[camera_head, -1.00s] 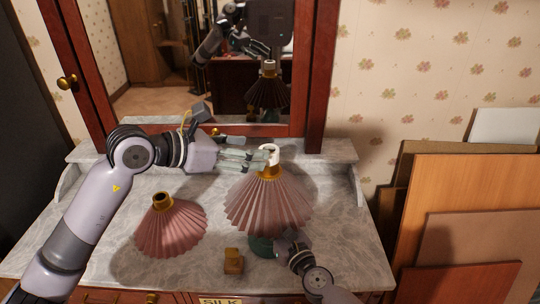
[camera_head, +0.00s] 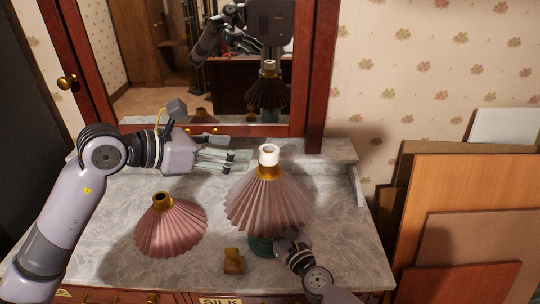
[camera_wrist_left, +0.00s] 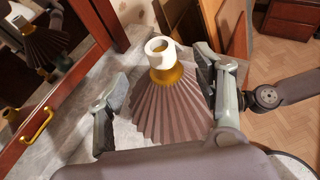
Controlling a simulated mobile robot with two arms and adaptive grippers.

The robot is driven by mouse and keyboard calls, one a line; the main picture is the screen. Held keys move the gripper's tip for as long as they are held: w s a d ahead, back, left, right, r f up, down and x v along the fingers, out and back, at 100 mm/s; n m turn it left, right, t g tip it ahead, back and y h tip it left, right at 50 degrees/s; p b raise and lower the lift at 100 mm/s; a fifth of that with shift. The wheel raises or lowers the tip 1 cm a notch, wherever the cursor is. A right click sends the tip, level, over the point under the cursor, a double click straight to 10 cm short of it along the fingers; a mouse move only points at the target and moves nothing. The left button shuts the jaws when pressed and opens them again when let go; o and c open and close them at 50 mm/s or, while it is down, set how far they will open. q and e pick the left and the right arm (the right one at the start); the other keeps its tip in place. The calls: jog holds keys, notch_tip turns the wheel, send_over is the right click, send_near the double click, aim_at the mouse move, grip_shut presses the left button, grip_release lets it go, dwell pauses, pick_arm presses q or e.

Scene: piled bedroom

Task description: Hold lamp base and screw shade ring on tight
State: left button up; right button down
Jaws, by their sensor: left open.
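The lamp stands upright on the marble top, with a pleated pink shade (camera_head: 268,205), a brass collar (camera_head: 268,173) and a white shade ring (camera_head: 269,155) at its top. Its green lamp base (camera_head: 260,246) shows below the shade. My left gripper (camera_head: 245,161) is open and empty, just left of the ring and apart from it. In the left wrist view the white ring (camera_wrist_left: 159,52) and shade (camera_wrist_left: 170,108) appear between the spread fingers. My right gripper (camera_head: 282,246) is low beside the base; its fingertips are mostly hidden, so I cannot tell its grip.
A second pink shade (camera_head: 170,228) with a brass collar stands at the left on the marble top (camera_head: 110,220). A small brass-coloured block (camera_head: 233,262) sits near the front edge. A mirror (camera_head: 205,60) rises behind. Boards (camera_head: 455,210) lean against the wall at right.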

aim_at(275, 149)
pick_arm(q)
jog(key=x, duration=1.1)
jog(key=shift+f, duration=0.1)
jog(key=n+t+y, duration=0.2)
jog(key=n+t, duration=0.1)
jog(key=shift+d+y, duration=0.1)
jog(key=shift+y, duration=0.3)
jog(key=shift+n+t+y, duration=0.4)
jog(key=shift+n+y, duration=0.2)
jog(key=shift+n, duration=0.2)
grip_shut()
jog(key=shift+w+a+m+g+h, duration=0.1)
jog(key=shift+a+m+g+h, duration=0.15)
jog(key=shift+m+g+h, duration=0.5)
jog(key=shift+d+m+h, duration=0.1)
jog(key=shift+m+h, duration=0.25)
jog(key=shift+m, duration=0.1)
